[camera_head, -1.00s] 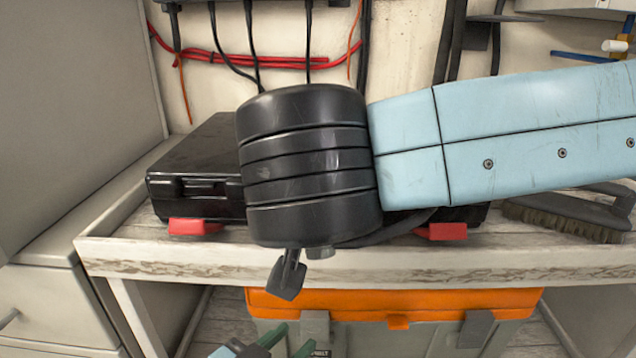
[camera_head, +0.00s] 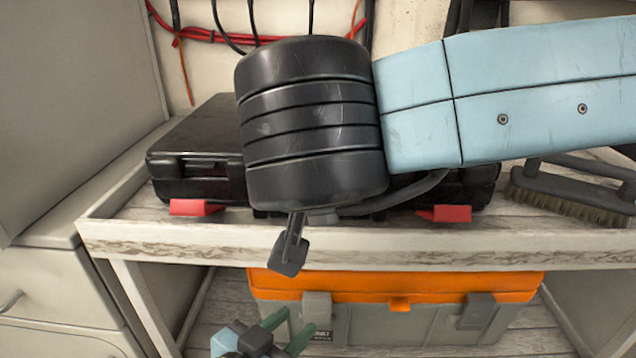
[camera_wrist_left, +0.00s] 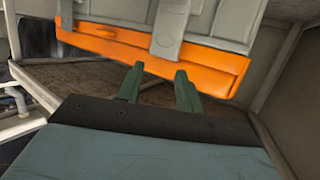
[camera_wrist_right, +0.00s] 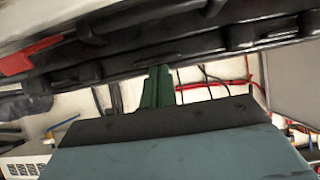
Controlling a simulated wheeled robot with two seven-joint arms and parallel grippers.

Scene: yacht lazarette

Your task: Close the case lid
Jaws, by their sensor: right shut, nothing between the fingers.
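The black case (camera_head: 195,150) lies on the shelf, its red latches sticking out at the front. At its left end the lid looks flat and down; my right arm hides its middle. In the right wrist view the dark case edge (camera_wrist_right: 130,45) crosses the top, with a red latch at left. My right gripper (camera_wrist_right: 158,85) is shut and empty close to this edge; I cannot tell whether it touches. It is hidden in the head view. My left gripper (camera_head: 288,332) is open and empty, low in front of the orange-lidded box; its fingers show in the left wrist view (camera_wrist_left: 158,84).
The toolbox with an orange lid (camera_head: 400,284) stands on the lower level under the shelf edge (camera_head: 400,245). A brush (camera_head: 572,195) lies right of the case. Cables (camera_head: 215,38) hang on the wall behind. A drawer cabinet (camera_head: 45,300) stands at left.

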